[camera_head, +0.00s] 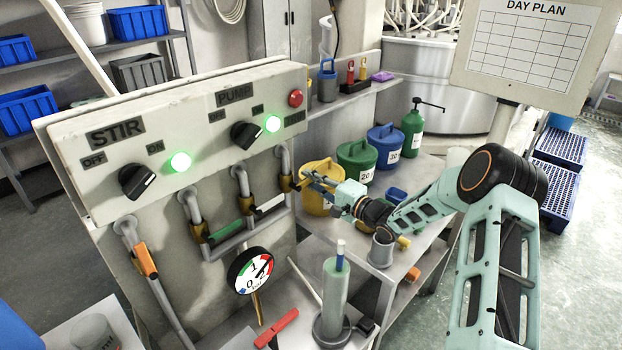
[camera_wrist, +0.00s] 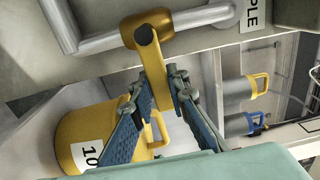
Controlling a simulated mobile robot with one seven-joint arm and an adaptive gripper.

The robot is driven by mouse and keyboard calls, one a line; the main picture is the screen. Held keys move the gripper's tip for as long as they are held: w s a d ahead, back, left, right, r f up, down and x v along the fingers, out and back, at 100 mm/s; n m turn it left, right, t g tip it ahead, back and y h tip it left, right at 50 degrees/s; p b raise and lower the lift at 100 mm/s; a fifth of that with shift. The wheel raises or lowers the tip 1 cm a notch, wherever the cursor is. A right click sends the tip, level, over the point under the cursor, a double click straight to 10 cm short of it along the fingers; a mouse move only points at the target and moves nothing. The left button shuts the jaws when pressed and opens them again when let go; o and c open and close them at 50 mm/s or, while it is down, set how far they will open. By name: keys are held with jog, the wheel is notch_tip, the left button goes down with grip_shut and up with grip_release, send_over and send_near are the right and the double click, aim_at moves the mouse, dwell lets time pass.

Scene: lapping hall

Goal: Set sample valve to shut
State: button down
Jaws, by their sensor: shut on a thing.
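The sample valve shows in the wrist view as a brass body (camera_wrist: 188,22) on a grey pipe, with a yellow lever (camera_wrist: 153,66) reaching toward me. A label ending in "PLE" (camera_wrist: 258,15) is beside it. My gripper (camera_wrist: 160,88) is shut on the yellow lever, one blue-padded finger on each side. In the head view my gripper (camera_head: 309,179) is at the right-hand valve (camera_head: 285,183) under the panel. There the fingers and the yellow bucket behind make the lever's exact angle hard to tell.
Neighbouring valves have a white lever (camera_head: 270,205), a green lever (camera_head: 226,230) and an orange lever (camera_head: 147,260). A pressure gauge (camera_head: 251,270) hangs below. A yellow bucket (camera_head: 318,202) stands close behind my gripper. A grey cup (camera_head: 382,250) is on the bench below my arm.

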dwell(0.3)
jog(key=c, duration=1.8)
grip_release()
jog(key=shift+c, duration=0.2)
jog(key=v, duration=1.2)
